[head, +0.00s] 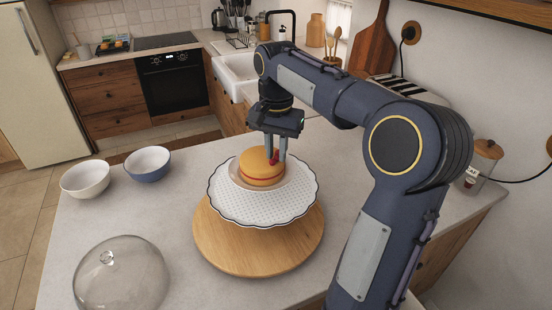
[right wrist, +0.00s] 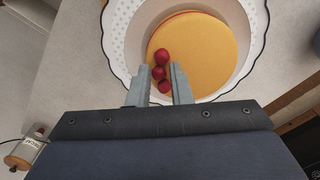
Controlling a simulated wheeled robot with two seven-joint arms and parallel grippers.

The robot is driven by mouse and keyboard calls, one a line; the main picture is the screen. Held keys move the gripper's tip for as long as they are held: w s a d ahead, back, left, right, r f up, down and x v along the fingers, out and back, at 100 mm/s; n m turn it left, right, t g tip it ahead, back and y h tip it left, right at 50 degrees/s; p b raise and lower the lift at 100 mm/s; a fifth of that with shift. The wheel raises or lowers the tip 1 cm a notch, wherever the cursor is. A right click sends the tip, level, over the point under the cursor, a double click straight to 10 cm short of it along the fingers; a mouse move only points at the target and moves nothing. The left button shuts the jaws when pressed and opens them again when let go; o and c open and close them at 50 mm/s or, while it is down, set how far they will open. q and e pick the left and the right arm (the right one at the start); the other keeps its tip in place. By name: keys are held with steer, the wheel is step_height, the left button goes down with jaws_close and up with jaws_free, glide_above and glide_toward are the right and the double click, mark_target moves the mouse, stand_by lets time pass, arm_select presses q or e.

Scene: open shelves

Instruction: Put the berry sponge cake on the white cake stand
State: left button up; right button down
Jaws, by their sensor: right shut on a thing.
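The berry sponge cake (head: 262,168) is a round golden cake with a red layer. It is over the middle of the white cake stand (head: 231,207), which has a scalloped, dark-edged, dotted top. A pale round surface surrounds the cake; I cannot tell whether the cake touches it. My right gripper (head: 275,157) comes from above, its fingers on either side of the red berries at one edge of the cake. In the right wrist view, the berries (right wrist: 159,72) show between the fingertips, with the golden cake top (right wrist: 205,50) beyond. My left gripper is out of view.
The stand is over a round wooden board (head: 255,261). A clear glass dome (head: 120,275) is at the front left. A white bowl (head: 86,180) and a blue bowl (head: 148,165) stand to the left. A lidded jar (head: 481,166) is at right. Counter between bowls and dome is clear.

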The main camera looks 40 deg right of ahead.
mark_target(276, 153)
steer(key=shift+w+d+f, duration=0.3)
steer(key=shift+w+f, duration=0.1)
steer(key=shift+f, duration=0.05)
steer(key=shift+w+d+f, duration=0.1)
steer(key=shift+f, duration=0.85)
steer(key=shift+w+d+f, duration=0.1)
steer(key=shift+f, duration=0.85)
steer(key=shift+f, duration=0.15)
steer(key=c, duration=1.3)
jaws_free()
